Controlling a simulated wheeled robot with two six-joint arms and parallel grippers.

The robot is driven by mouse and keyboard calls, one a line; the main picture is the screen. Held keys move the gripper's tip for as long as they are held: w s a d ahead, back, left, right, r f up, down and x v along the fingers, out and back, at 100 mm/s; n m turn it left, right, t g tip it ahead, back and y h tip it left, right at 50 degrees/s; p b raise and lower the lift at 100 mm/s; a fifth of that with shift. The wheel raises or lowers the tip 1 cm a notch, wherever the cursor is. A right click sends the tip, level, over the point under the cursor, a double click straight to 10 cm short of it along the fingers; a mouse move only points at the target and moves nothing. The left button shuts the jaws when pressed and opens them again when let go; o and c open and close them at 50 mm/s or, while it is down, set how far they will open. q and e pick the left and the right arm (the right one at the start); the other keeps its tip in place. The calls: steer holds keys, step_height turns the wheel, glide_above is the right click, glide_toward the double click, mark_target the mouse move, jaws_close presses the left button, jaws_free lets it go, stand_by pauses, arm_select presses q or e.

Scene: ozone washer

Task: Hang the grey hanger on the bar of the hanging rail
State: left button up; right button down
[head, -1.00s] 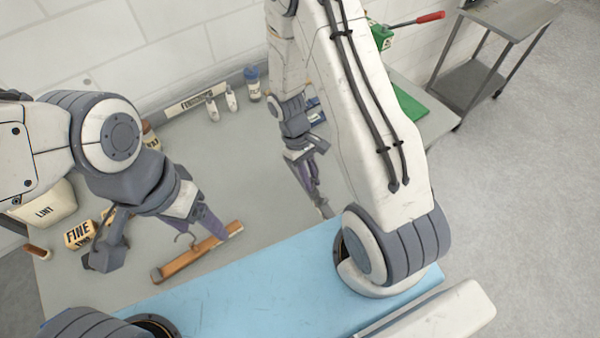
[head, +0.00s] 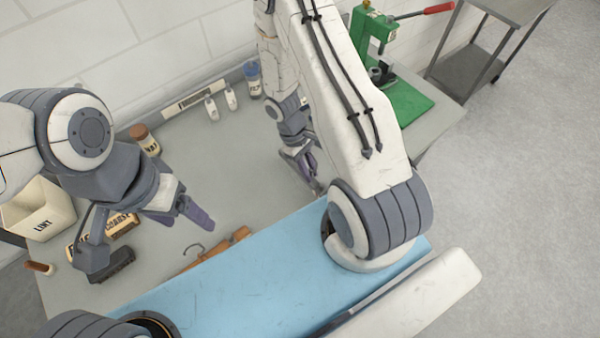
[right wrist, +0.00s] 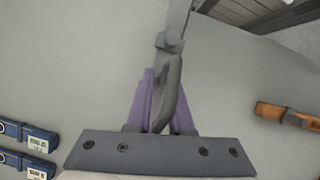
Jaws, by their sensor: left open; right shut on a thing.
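My right gripper (head: 312,182) is low over the back of the table in the head view. In the right wrist view its purple fingers (right wrist: 163,100) are shut on a grey piece, which I take for the grey hanger (right wrist: 172,65). It runs up and out of the top of that view, so its full shape is hidden. My left gripper (head: 185,212) is open and empty, above the table beside a brown wooden hanger (head: 212,248). I cannot make out the hanging rail or its bar in either view.
The blue board (head: 225,280) spans the front. A green press (head: 372,35) is at back right. Blue labelled items (right wrist: 25,135) lie left in the wrist view. The middle table is clear.

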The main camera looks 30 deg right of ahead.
steer(key=shift+w+a+f+b, duration=0.1)
steer(key=shift+f+b, duration=0.7)
steer(key=shift+f, duration=0.2)
steer(key=shift+w+a+f+b, duration=0.1)
steer(key=shift+f+b, duration=0.65)
steer(key=shift+f, duration=0.25)
steer(key=shift+f, duration=0.2)
steer(key=c, duration=0.8)
jaws_free()
steer(key=shift+r, duration=0.1)
